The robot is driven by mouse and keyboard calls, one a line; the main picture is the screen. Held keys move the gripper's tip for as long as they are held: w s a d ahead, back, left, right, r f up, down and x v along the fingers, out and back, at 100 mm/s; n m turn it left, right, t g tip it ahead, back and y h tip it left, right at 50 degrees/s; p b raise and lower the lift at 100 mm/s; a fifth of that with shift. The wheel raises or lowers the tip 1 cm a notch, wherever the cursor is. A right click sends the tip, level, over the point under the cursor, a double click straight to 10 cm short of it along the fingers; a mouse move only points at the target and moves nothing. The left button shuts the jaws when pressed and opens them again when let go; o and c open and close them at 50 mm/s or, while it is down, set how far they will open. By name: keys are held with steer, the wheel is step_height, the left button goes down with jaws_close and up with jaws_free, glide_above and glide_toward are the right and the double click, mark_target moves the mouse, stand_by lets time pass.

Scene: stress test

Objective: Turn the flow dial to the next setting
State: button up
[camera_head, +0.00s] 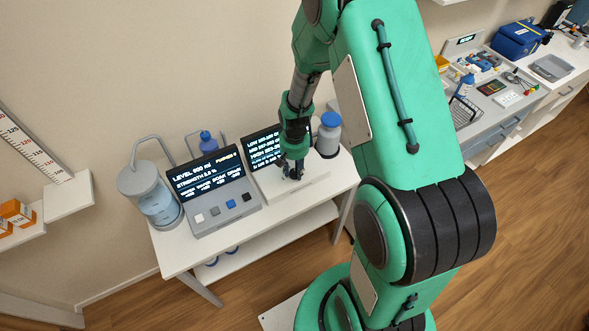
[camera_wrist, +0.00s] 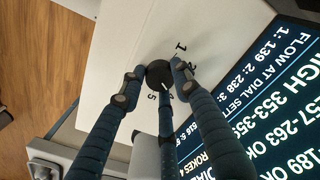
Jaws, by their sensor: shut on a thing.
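The flow dial is a dark round knob (camera_wrist: 157,72) on a white panel (camera_wrist: 118,45) in the wrist view. Printed numbers ring it; 1, 2 and 5 are readable, and others are partly covered by the fingers. My gripper (camera_wrist: 160,82) is shut on the knob, with blue-and-black fingers around it. Which number the knob points at is not clear. In the head view my gripper (camera_head: 291,170) is down on the white unit (camera_head: 302,191), hiding the dial. The unit's dark screen (camera_head: 262,151) lists flow ranges by dial setting; it also shows in the wrist view (camera_wrist: 265,95).
Left of the unit stands a grey console (camera_head: 226,211) with a lit screen reading level and strength, and a clear tank (camera_head: 158,207). A grey canister with a blue cap (camera_head: 330,121) stands close right of my gripper.

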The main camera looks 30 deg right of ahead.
mark_target(294, 172)
steer(key=shift+m, duration=0.9)
steer(key=o, duration=1.2)
steer(key=shift+c, duration=0.2)
steer(key=shift+r, duration=0.15)
step_height(294, 172, up, 12)
